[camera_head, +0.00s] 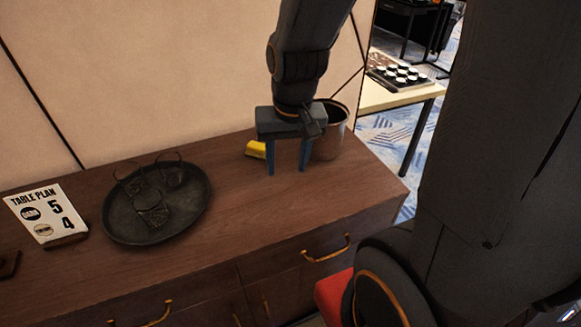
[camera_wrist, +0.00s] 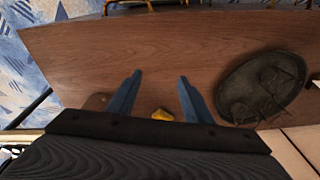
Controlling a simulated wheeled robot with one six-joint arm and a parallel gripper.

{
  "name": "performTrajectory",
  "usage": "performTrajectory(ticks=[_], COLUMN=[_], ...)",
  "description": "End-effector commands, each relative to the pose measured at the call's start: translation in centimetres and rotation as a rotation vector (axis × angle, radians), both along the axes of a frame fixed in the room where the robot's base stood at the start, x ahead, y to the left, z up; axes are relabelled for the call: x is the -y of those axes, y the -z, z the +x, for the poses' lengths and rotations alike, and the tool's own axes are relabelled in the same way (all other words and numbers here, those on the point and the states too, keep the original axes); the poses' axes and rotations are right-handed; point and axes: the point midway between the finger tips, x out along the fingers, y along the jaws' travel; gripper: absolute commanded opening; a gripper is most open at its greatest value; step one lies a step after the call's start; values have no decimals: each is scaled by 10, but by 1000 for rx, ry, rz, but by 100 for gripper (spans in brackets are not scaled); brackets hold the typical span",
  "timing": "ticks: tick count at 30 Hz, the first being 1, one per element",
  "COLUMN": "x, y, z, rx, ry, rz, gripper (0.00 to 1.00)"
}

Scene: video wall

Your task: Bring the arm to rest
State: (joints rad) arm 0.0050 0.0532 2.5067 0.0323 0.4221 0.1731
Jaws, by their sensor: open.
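My gripper (camera_head: 287,155) hangs from my arm, pointing down over the right part of the brown wooden sideboard (camera_head: 240,215). Its two blue fingers are apart, with nothing held between them. In the wrist view my gripper (camera_wrist: 155,90) also shows open, with bare wood between and beyond the fingertips. A small yellow object (camera_head: 256,149) lies on the sideboard behind and to the left of the fingers. It also shows in the wrist view (camera_wrist: 162,115), partly hidden by the gripper body.
A dark pot (camera_head: 331,135) stands close behind my gripper, to its right. A round black tray (camera_head: 115,225) with several glasses sits on the left. A table plan sign (camera_head: 46,212) stands farther left. A wall backs the sideboard. A table with cups (camera_head: 405,72) is at the back right.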

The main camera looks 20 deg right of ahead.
Motion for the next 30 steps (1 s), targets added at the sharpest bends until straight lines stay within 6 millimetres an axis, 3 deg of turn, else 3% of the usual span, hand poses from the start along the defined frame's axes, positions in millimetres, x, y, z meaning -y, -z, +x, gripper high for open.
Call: performTrajectory(ticks=[6,16,24,30], x=[1,1,1,1], y=[2,4,37,38], z=[-20,-20,-19,-19], rx=[4,3,-29,-31], ry=[-193,-202,-202,-204], rz=[-42,-44,-41,-40], gripper=[46,46,46,46])
